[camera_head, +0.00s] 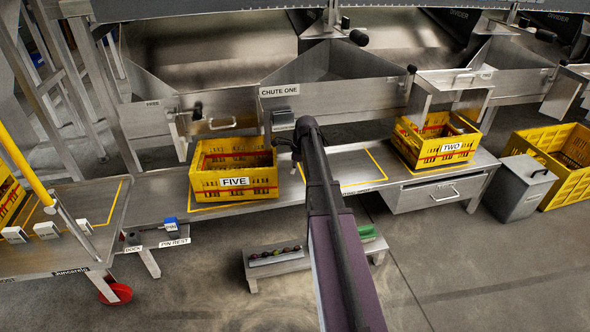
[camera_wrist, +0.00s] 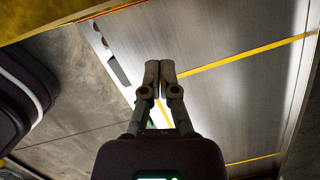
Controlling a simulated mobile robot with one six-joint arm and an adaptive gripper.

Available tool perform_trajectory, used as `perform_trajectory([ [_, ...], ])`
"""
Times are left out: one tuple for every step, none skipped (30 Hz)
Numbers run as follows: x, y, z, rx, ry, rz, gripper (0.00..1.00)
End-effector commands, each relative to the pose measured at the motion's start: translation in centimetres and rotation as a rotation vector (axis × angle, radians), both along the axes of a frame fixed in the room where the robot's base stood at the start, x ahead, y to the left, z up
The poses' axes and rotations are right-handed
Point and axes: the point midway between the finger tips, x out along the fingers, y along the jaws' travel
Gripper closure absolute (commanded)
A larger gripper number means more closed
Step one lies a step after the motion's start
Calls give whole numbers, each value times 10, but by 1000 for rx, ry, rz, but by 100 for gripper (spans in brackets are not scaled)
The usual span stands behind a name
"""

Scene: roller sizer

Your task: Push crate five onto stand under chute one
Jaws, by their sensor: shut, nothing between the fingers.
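Crate five (camera_head: 262,182), yellow with a FIVE label, sits upright on the left part of the long metal bench, left of my arm. The chute one label (camera_head: 279,90) is on the metal chute above and slightly right of the crate. The stand surface (camera_head: 350,172) right of the crate is bare metal with yellow lines, partly hidden by my arm. My gripper (camera_wrist: 158,72) is shut and empty in the wrist view, over bare metal with yellow lines. In the head view its fingers cannot be made out, and my wrist is close to the crate's right side; contact cannot be told.
Crate two (camera_head: 425,155) stands farther right on the bench. A metal bin (camera_head: 515,190) and another yellow crate (camera_head: 560,180) are beyond. A cart (camera_head: 60,250) adjoins at left by the dock. A low stool (camera_head: 275,265) stands in front. Chutes overhang the bench.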

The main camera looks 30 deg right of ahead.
Motion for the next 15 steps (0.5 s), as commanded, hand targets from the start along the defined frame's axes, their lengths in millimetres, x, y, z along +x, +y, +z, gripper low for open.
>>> perform_trajectory([
  [1, 1, -8, 0, 0, 0, 100],
  [4, 5, -5, 0, 0, 2, 100],
  [7, 10, -3, 0, -1, 3, 100],
  [10, 13, -3, 0, 0, 2, 100],
  [12, 16, -3, 0, 0, 1, 100],
  [14, 19, -3, 0, 0, 1, 100],
  [16, 22, -3, 0, 1, 1, 100],
  [17, 24, -3, 0, 0, 2, 100],
  [19, 26, -3, 0, 0, 1, 100],
  [20, 28, -3, 0, 0, 1, 100],
  [21, 29, -3, 0, 0, 1, 100],
  [22, 31, -3, 0, 0, 1, 100],
  [22, 32, -3, 0, 0, 1, 100],
  [23, 33, -3, 0, 1, 1, 100],
  [23, 34, -3, 0, 0, 1, 100],
])
